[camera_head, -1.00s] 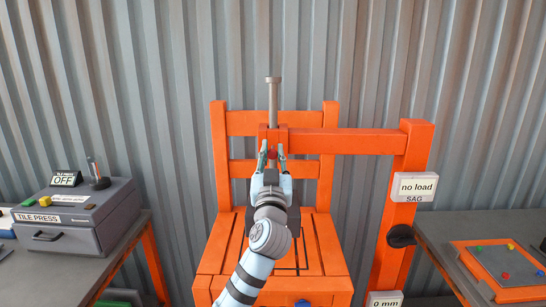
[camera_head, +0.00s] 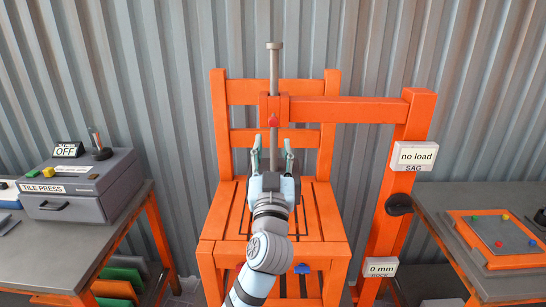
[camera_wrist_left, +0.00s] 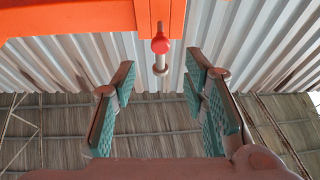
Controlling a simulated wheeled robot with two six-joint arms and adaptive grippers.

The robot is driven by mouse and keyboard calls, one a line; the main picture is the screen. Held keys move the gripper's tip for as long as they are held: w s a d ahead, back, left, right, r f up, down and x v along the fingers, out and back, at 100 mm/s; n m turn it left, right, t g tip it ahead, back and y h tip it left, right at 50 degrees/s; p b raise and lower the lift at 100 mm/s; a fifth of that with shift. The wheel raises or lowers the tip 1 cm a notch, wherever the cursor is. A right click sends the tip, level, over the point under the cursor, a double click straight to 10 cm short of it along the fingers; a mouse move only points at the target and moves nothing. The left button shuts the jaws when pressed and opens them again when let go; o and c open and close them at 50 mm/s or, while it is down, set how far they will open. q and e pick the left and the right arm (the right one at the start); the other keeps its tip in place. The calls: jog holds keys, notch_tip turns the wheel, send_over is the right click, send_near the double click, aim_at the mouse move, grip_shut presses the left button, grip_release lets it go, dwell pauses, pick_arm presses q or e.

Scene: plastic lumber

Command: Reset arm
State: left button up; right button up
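My left gripper (camera_head: 271,153) is in front of the orange chair (camera_head: 328,211), below the arm of the orange test stand (camera_head: 355,110). Its fingers are spread apart and nothing is between them in the left wrist view (camera_wrist_left: 165,112). A grey vertical rod (camera_head: 274,62) runs through the stand's arm, with a red knob (camera_head: 273,122) at the clamp. The knob also shows ahead of the open fingers in the wrist view (camera_wrist_left: 160,46). The gripper appears apart from the rod and knob. My right gripper is not in view.
A sign on the stand reads "no load" (camera_head: 416,156) and another reads "0 mm" (camera_head: 381,267). A grey tile press (camera_head: 79,190) stands on the left table (camera_head: 60,254). An orange-framed board (camera_head: 512,262) lies on the right table. A corrugated wall is behind.

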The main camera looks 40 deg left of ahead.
pick_arm(q)
jog(key=v, duration=0.3)
dwell(0.4)
